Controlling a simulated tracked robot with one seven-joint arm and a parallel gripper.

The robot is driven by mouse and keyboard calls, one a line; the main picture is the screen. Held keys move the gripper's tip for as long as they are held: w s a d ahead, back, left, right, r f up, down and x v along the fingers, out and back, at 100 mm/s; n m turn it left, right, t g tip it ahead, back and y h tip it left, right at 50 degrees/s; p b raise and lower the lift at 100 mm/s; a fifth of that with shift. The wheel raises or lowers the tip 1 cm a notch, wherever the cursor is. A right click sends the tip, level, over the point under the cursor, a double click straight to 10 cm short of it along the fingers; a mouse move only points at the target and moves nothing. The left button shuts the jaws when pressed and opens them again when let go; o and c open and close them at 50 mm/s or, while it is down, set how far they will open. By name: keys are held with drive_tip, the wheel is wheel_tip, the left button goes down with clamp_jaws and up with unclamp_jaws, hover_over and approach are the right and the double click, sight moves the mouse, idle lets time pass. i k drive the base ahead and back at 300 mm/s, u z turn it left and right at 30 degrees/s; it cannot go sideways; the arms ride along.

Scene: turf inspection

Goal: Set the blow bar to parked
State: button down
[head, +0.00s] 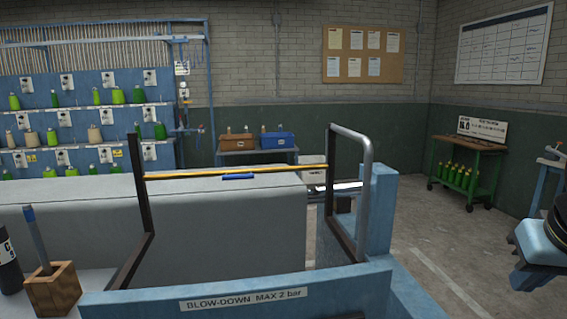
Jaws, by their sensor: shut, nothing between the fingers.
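A framed stand bears a label reading "BLOW-DOWN MAX 2 bar" (243,298) on its blue front beam (130,300). A thin yellow bar (215,172) runs level between two dark uprights, above a long grey block. A bent grey tube (367,190) rises beside the right upright. I cannot tell for sure which of these is the blow bar; the yellow bar is the likeliest. A small blue piece (238,177) lies on the grey block just under the yellow bar. My gripper is not in this view.
A wooden block (52,289) with a blue-handled tool and a dark cylinder (8,265) stand at the lower left. A green cart (465,170) stands at the right wall. The floor (430,235) between is clear.

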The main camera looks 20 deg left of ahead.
sight(246, 172)
drive_tip(key=z, duration=3.05)
drive_tip(key=i, duration=0.1)
drive_tip(key=u, duration=1.5)
drive_tip(key=k, duration=0.85)
drive_tip(key=z, duration=0.35)
drive_tip(key=i, duration=0.1)
drive_tip(key=u, duration=2.8)
drive_tip(key=i, duration=0.95)
